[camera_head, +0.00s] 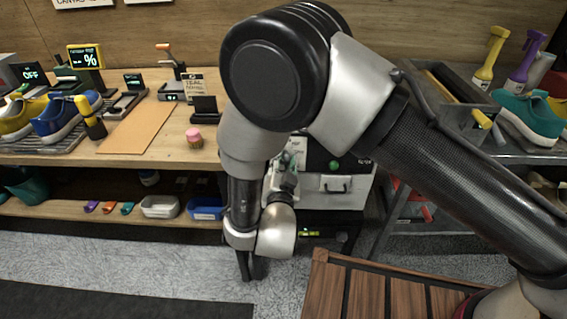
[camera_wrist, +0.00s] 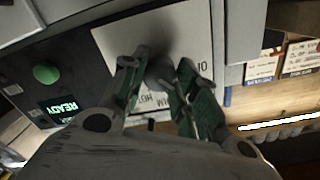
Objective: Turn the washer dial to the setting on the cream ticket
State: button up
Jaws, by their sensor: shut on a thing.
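The washer (camera_head: 352,186) stands behind my arm in the head view. In the wrist view its pale dial plate (camera_wrist: 112,48) carries printed labels, one reading "10". The round grey dial (camera_wrist: 160,72) sits on this plate between my fingertips. My gripper (camera_wrist: 160,78) is shut on the dial, one green-grey finger on each side. In the head view my gripper (camera_head: 287,178) is partly covered by my own arm. A cream-coloured ticket (camera_head: 193,85) with "TEAL" on it stands on the bench; its smaller text is not readable. The dial's pointer cannot be made out.
A green button (camera_wrist: 46,73) and a lit "READY" display (camera_wrist: 60,108) are beside the dial plate. Shoes, spray bottles and small stands crowd the wooden bench (camera_head: 190,150) and the grey side table. A slatted wooden top (camera_head: 365,295) lies in front, below my arm.

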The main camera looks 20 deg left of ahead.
jog(key=o, duration=1)
jog(key=shift+o, duration=0.2)
jog(key=v, duration=1.2)
